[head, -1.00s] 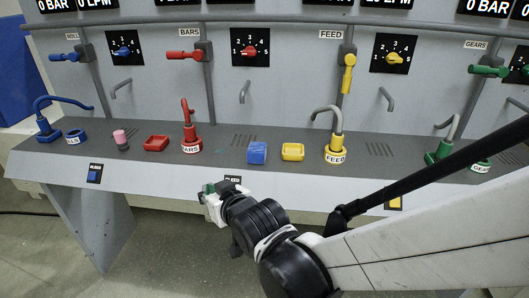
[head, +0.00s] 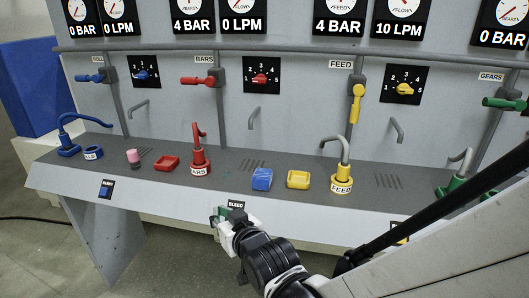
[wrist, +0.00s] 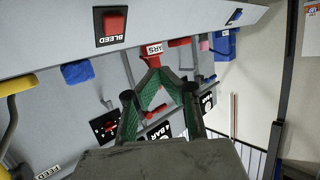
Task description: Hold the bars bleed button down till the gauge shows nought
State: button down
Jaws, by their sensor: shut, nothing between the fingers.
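The bars bleed button is red on a black plate marked BLEED in the wrist view (wrist: 114,24). In the head view only its BLEED label (head: 236,205) shows, on the front edge of the bench; my gripper hides the button. My gripper (head: 221,213) is shut and empty at the left of that label. In the wrist view its green-padded fingers (wrist: 168,76) are below and right of the button, apart from it in the picture. I cannot tell whether it touches the bench edge. The bars pressure readout (head: 193,26) says 4 BAR, under its round gauge (head: 191,7).
A blue bleed button (head: 106,189) sits further left on the same front edge. The floor before the bench is open.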

jog(key=w+f+b, duration=0.4)
jog(key=w+f, duration=0.1)
jog(key=shift+w+d+f, duration=0.2)
jog(key=shift+d+f, duration=0.1)
jog(key=shift+d, duration=0.1)
jog(key=shift+b, duration=0.3)
dwell(1.1)
jog(key=shift+w+f+b, duration=0.3)
jog(key=shift+w+d+f+b, duration=0.1)
jog(key=shift+w+f+b, duration=0.15)
jog(key=shift+w+b, duration=0.05)
dwell(1.0)
dwell(1.4)
jog(key=shift+s+r+p, duration=0.4)
jog(key=shift+s+r, duration=0.2)
jog(key=s+r+p, duration=0.2)
jog(key=s+r, duration=0.1)
jog(key=shift+s+a+r+p, duration=0.25)
jog(key=shift+a+p, duration=0.1)
jog(key=shift+p, duration=0.05)
